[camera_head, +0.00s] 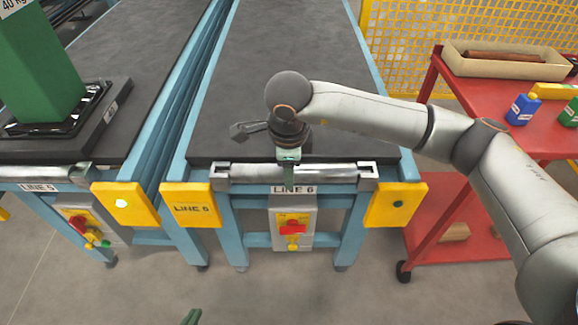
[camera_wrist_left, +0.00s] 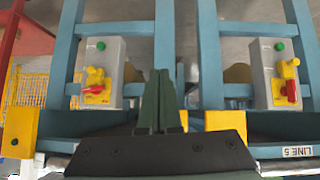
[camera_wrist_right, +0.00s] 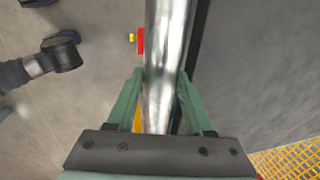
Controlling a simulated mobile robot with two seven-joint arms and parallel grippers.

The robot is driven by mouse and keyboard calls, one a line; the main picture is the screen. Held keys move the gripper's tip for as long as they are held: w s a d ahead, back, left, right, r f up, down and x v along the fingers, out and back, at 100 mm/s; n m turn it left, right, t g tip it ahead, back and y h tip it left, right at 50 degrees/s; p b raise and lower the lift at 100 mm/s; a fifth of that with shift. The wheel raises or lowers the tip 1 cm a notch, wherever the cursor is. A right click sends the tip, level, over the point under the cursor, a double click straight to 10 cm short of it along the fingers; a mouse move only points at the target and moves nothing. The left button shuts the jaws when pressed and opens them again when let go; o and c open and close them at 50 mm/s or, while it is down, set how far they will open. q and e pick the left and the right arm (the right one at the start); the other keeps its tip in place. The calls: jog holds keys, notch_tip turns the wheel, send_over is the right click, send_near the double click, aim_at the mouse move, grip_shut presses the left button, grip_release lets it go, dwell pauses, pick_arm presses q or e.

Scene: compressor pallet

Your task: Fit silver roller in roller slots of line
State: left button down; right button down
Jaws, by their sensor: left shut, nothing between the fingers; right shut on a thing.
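The silver roller (camera_head: 250,173) lies level across the front end of LINE 6, its ends at the left slot bracket (camera_head: 221,181) and right slot bracket (camera_head: 368,177). I cannot tell whether the ends are fully seated. My right gripper (camera_head: 290,160) comes from above and is shut on the roller's middle; in the right wrist view the roller (camera_wrist_right: 165,60) runs between the green fingers (camera_wrist_right: 158,100). My left gripper (camera_head: 192,316) shows only as a green tip at the bottom edge; in the left wrist view its fingers (camera_wrist_left: 160,100) are shut and empty.
LINE 6's dark belt (camera_head: 290,70) is empty. A control box (camera_head: 292,225) hangs below, between yellow corner plates. LINE 5 (camera_head: 120,60) at left carries a green block (camera_head: 40,60) on a black base. A red cart (camera_head: 470,95) with a bin and bottles stands right.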

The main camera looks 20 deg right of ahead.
pick_arm(q)
jog(key=shift+f, duration=0.55)
pick_arm(e)
jog(key=shift+f, duration=0.2)
jog(key=shift+c, duration=1)
grip_release()
jog(key=shift+f, duration=0.1)
pick_arm(q)
jog(key=shift+r, duration=0.1)
pick_arm(e)
notch_tip(320, 180, up, 2)
jog(key=shift+s, duration=0.1)
pick_arm(q)
notch_tip(320, 180, up, 3)
jog(key=shift+d+f+p, duration=0.1)
jog(key=shift+d+p, duration=0.05)
jog(key=shift+p, duration=0.45)
pick_arm(e)
notch_tip(320, 180, up, 11)
jog(key=s, duration=0.2)
jog(key=shift+s+a+f, duration=0.15)
jog(key=shift+s+a, duration=0.05)
jog(key=shift+a, duration=0.15)
pick_arm(q)
jog(key=shift+s, duration=0.1)
